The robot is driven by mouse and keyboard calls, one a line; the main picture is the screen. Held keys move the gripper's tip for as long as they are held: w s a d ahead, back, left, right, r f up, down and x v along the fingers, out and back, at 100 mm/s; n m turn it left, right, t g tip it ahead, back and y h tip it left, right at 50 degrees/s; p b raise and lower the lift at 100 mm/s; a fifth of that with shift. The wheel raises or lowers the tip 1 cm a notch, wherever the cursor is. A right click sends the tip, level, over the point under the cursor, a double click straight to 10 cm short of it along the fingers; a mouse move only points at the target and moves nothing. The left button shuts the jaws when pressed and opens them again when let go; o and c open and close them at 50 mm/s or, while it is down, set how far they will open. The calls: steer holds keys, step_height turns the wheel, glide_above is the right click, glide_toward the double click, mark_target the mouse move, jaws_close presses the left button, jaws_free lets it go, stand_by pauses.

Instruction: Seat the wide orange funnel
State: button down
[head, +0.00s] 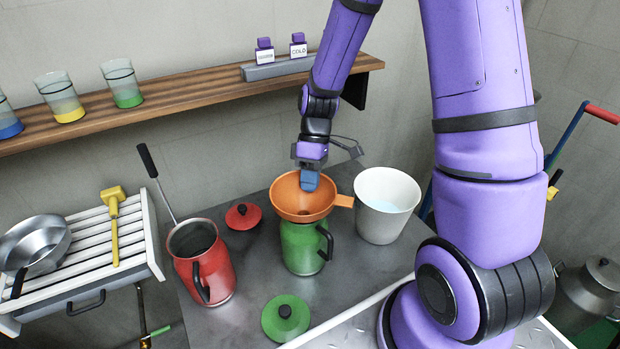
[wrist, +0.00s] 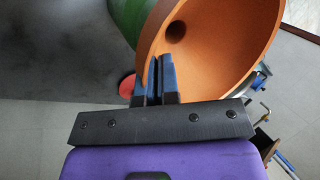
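The wide orange funnel (head: 290,207) sits over the mouth of the green can (head: 299,250), its side tab pointing right. It looks about level; its spout is hidden by the bowl and can. My gripper (head: 309,180) is at the funnel's back rim. In the wrist view, the blue fingers of my gripper (wrist: 160,75) are close together at the rim of the orange funnel (wrist: 215,50), and appear shut on its wall. Part of the green can (wrist: 125,22) shows behind the funnel there.
A red can (head: 215,275) with a long handle stands left, a white bucket (head: 388,183) close right. A red lid (head: 243,215) and a green lid (head: 286,317) lie on the steel top. A wooden shelf (head: 170,102) with glasses runs behind. A slatted rack (head: 85,248) is at left.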

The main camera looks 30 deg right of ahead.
steer(key=c, duration=1.8)
jaws_free()
steer(key=o, duration=0.5)
steer(key=shift+r, duration=0.1)
steer(key=v, duration=1)
steer(key=shift+w+d+r, duration=0.1)
steer(key=shift+d+r, duration=0.05)
steer(key=shift+r, duration=0.1)
steer(key=shift+r, duration=0.1)
